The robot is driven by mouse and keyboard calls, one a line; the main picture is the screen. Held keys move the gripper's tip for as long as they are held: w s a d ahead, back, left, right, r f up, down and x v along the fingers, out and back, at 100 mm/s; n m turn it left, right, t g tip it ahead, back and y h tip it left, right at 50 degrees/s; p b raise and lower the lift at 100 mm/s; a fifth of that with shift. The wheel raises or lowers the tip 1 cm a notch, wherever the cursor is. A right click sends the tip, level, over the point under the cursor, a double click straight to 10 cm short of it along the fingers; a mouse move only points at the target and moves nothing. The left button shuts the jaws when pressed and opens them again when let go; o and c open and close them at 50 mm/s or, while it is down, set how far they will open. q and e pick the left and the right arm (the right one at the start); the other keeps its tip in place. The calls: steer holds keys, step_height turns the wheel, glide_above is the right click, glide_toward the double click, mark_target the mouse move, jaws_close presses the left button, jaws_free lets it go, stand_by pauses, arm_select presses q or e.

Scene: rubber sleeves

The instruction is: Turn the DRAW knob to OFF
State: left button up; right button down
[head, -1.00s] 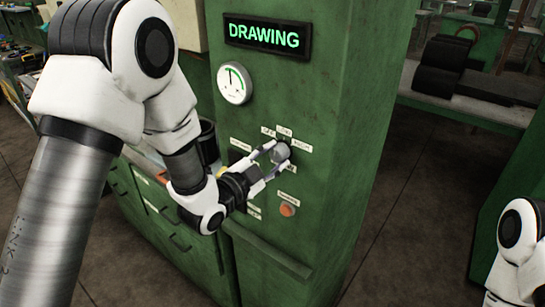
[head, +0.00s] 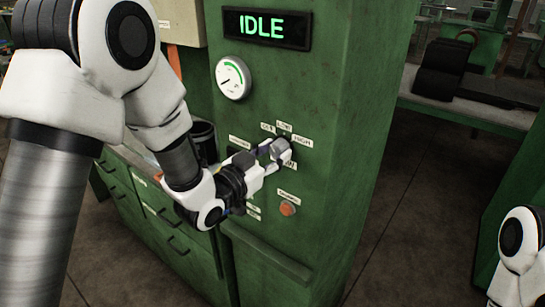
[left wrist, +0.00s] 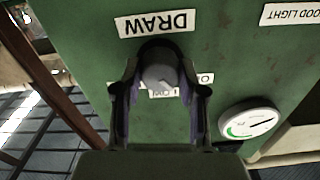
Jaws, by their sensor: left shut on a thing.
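The DRAW knob (head: 280,149) is a grey round knob on the front of the green cabinet. Small white labels stand around it, with OFF (head: 268,127) at its upper left and HIGH (head: 302,141) at its upper right. My left gripper (head: 275,152) is shut on the knob, one finger on each side. In the left wrist view the knob (left wrist: 159,74) sits between the fingers near the DRAW label (left wrist: 157,23). The fingers partly cover the labels, and I cannot tell exactly where the knob points. The display (head: 267,28) reads IDLE.
A round gauge (head: 233,78) sits above the knob, its needle toward the lower left. An orange-red button (head: 287,208) is below the knob. A bench with a black object (head: 444,67) stands at the right. Floor is clear between bench and cabinet.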

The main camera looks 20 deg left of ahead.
arm_select(q)
steer(key=shift+w+r+n, duration=0.1)
steer(key=shift+r+n, duration=0.15)
steer(key=shift+n, duration=0.65)
steer(key=o, duration=1.2)
steer(key=shift+c, duration=0.2)
steer(key=shift+f, duration=0.15)
steer(key=v, duration=0.7)
steer(key=shift+s, duration=0.2)
